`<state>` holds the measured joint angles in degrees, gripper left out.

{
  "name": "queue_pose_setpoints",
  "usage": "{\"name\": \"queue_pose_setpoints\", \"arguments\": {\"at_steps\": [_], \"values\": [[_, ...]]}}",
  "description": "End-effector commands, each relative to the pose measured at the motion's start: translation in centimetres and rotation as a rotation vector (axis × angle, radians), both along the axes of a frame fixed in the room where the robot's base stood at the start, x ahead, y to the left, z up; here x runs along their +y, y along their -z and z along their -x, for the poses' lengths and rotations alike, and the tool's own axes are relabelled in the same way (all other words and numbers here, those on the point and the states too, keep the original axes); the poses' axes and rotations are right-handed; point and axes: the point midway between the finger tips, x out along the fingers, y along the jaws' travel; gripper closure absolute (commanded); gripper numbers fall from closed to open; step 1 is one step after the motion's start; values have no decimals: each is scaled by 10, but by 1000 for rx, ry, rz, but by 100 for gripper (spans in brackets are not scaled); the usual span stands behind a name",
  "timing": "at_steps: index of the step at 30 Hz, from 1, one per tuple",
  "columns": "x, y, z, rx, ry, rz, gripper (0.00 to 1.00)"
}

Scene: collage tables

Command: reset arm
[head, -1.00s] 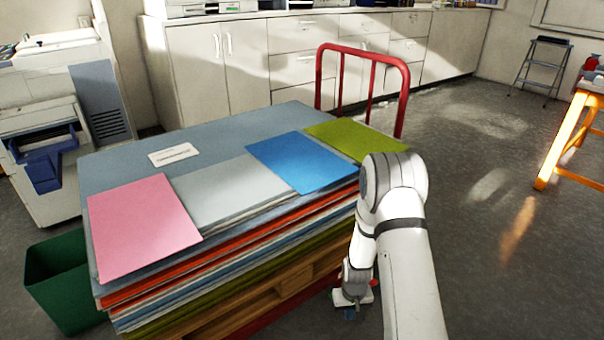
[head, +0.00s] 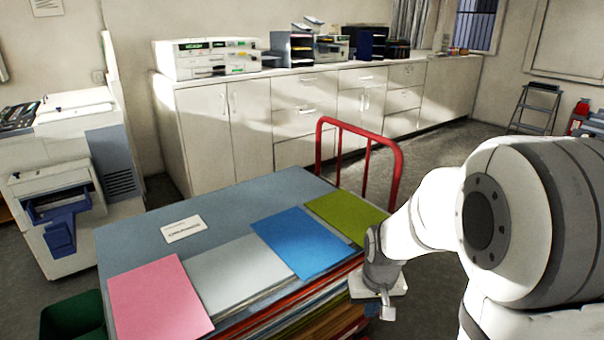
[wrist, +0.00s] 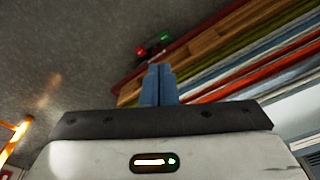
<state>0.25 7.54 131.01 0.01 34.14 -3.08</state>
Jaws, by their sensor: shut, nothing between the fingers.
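My white arm rises at the right of the head view and bends down to my gripper (head: 386,306), beside the right front corner of the paper stack. The fingers are small and partly cut off from clear sight there. In the wrist view my gripper (wrist: 158,72) shows its two blue fingers together, with nothing between them. The stack's layered coloured edges (wrist: 245,62) and a wooden pallet (wrist: 182,54) lie beyond the fingers in the wrist view.
Pink (head: 160,300), grey (head: 238,274), blue (head: 303,243) and green (head: 346,214) sheets lie on the stack. A red cart handle (head: 400,165) stands behind it. A copier (head: 70,185) is at left, cabinets (head: 250,130) along the back. A green bin (head: 72,320) stands front left.

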Motion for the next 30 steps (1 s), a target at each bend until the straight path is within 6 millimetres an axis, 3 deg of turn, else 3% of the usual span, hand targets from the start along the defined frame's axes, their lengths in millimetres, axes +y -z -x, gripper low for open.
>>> {"name": "queue_pose_setpoints", "arguments": {"at_steps": [1, 3, 9, 12, 18, 30], "values": [[0, -46, 12, -18, 4, 0, 100], [0, -84, 30, -32, 10, -1, 100], [-1, -177, 86, -65, 27, -4, 100], [-1, -210, 111, -79, 34, -5, 100], [1, -240, 141, -93, 44, -6, 100], [1, -241, 146, -94, 45, -6, 100]]}}
